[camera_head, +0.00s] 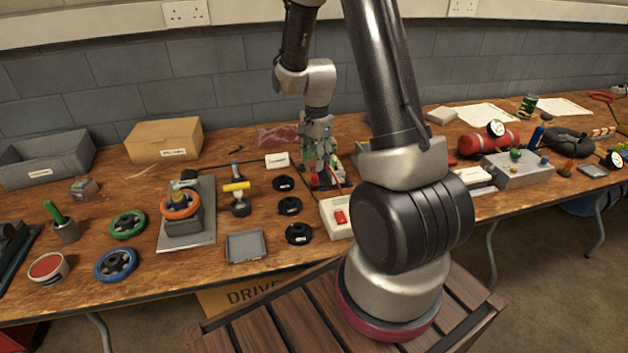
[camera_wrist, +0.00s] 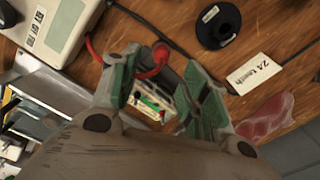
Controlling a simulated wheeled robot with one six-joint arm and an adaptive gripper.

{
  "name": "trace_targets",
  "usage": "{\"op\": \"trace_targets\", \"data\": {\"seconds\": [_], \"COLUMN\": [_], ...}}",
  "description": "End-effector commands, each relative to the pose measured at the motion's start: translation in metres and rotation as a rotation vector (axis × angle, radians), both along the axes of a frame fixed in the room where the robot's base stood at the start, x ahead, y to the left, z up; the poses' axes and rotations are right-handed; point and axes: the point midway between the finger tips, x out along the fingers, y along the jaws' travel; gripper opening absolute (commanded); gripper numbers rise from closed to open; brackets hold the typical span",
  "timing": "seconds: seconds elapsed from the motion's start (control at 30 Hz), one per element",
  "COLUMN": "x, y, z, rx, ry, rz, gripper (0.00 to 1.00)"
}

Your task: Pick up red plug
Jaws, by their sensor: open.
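The red plug (camera_wrist: 159,53) shows in the wrist view as a small red piece at the far end of the gap between my fingers. A red cable runs from the pale charger box (camera_wrist: 62,22) towards it, passing behind the left finger. My gripper (camera_wrist: 158,80) is open, with one green-padded finger on each side of the gap. I cannot tell whether either finger touches the plug. In the head view my gripper (camera_head: 320,178) points down, low over the table beside the charger box (camera_head: 336,216), and mostly hides the plug.
A black spool (camera_wrist: 217,24) and a white label card (camera_wrist: 258,74) lie close by on the wooden table (camera_head: 130,270). A crumpled red transparent bag (camera_head: 277,136) lies behind my gripper. Several black spools (camera_head: 290,205) stand to its left. A dark cable crosses the table near the plug.

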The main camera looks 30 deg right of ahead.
Motion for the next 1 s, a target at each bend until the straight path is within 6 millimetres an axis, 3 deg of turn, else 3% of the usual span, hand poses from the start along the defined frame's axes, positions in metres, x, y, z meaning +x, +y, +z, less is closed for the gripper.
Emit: {"op": "trace_targets", "data": {"seconds": [0.4,0.73,1.0], "x": [0.002,0.003,0.003], "y": [0.002,0.002,0.002], "z": [-0.060,-0.070,-0.070], "rx": [0.000,0.000,0.000], "ry": [0.004,0.001,0.001], "rz": [0.002,0.002,0.003], "gripper": [0.45,0.45,0.01]}}
